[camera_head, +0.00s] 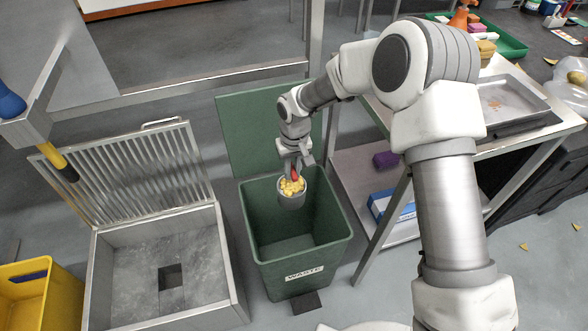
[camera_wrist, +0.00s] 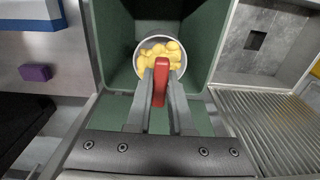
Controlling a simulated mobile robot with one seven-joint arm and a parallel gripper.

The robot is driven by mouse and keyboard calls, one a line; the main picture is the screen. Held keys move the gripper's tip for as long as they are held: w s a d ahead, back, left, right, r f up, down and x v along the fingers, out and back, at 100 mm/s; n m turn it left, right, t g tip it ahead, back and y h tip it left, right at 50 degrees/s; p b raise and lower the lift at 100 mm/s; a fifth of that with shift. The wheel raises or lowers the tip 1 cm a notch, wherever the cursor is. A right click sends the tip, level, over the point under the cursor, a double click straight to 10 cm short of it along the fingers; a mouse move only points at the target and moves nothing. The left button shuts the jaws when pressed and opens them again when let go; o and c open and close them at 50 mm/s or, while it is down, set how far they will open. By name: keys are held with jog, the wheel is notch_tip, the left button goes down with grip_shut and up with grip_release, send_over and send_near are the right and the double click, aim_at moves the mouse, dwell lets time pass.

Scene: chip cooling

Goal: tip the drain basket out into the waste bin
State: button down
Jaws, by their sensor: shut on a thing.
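The drain basket (camera_head: 291,199) is a small grey round basket with yellow chips in it. My gripper (camera_head: 295,172) is shut on its red handle and holds it over the open green waste bin (camera_head: 262,217), labelled WASTE. In the wrist view my gripper (camera_wrist: 160,95) has its two grey fingers on either side of the red handle. The drain basket (camera_wrist: 138,62) is beyond them, its mouth showing and yellow chips (camera_wrist: 160,56) still inside. The bin's green walls (camera_wrist: 112,40) surround it in that view. The bin's inside looks dark and I see no chips in it.
An open metal floor sink (camera_head: 145,270) with a raised grate (camera_head: 125,175) stands left of the bin. A yellow bucket (camera_head: 40,300) is at far left. A steel table (camera_head: 520,140) with a lower shelf is right of the bin. The bin's green lid (camera_head: 245,130) stands open behind it.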

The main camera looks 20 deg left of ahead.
aim_at(303, 198)
jog(key=d+f+y+b, duration=0.1)
jog(key=y, duration=0.1)
jog(key=s+d+f+t+y+b, duration=0.1)
jog(key=d+f+y+b, duration=0.1)
jog(key=y, duration=0.1)
jog(key=shift+d+f, duration=0.1)
jog(key=shift+f, duration=0.05)
jog(key=f+y+b, duration=0.1)
jog(key=d+f+t+y+b, duration=0.1)
jog(key=y+b, duration=0.1)
jog(key=shift+s+d+f, duration=0.15)
jog(key=shift+d+f, duration=0.05)
jog(key=shift+f, duration=0.05)
jog(key=f+y+b, duration=0.1)
jog(key=b, duration=0.1)
jog(key=d+f+t+y+b, duration=0.1)
jog(key=y+b, duration=0.1)
jog(key=shift+s+f+y, duration=0.1)
jog(key=shift+s+y, duration=0.05)
jog(key=shift+y, duration=0.15)
jog(key=y+b, duration=0.1)
jog(key=b, duration=0.1)
jog(key=f+t+y+b, duration=0.1)
jog(key=b, duration=0.2)
jog(key=shift+d+f+y, duration=0.2)
jog(key=shift+d+y, duration=0.1)
jog(key=shift+r, duration=0.1)
jog(key=shift+s+d+y, duration=0.1)
jog(key=shift+y, duration=0.4)
jog(key=shift+t, duration=0.3)
